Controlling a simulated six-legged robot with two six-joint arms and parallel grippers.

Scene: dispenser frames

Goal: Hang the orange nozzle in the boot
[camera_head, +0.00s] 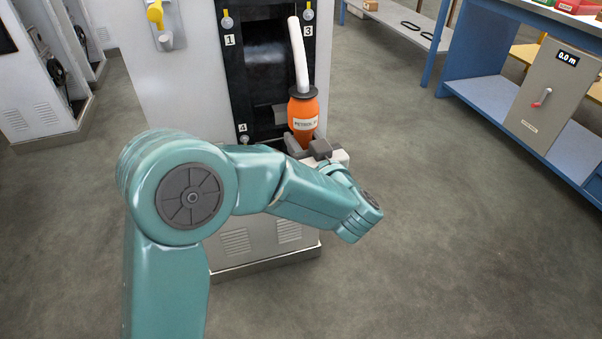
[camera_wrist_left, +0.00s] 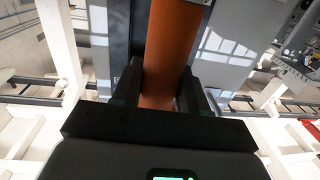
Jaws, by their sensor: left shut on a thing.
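The orange nozzle (camera_head: 303,112) stands nearly upright in the head view, with a dark collar, a pale label and a long white spout (camera_head: 299,55) pointing up. It is in front of the right side of a black panel (camera_head: 235,85) with a dark recess, on the dispenser's face. I cannot tell for sure which part is the boot. My left gripper (camera_head: 303,143) is shut on the nozzle's lower part. In the left wrist view the orange body (camera_wrist_left: 170,50) lies between the two dark fingers (camera_wrist_left: 160,90). My right gripper is not in view.
A blue workbench (camera_head: 490,90) with a grey box (camera_head: 555,92) stands at right. The floor (camera_head: 430,210) between is clear.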

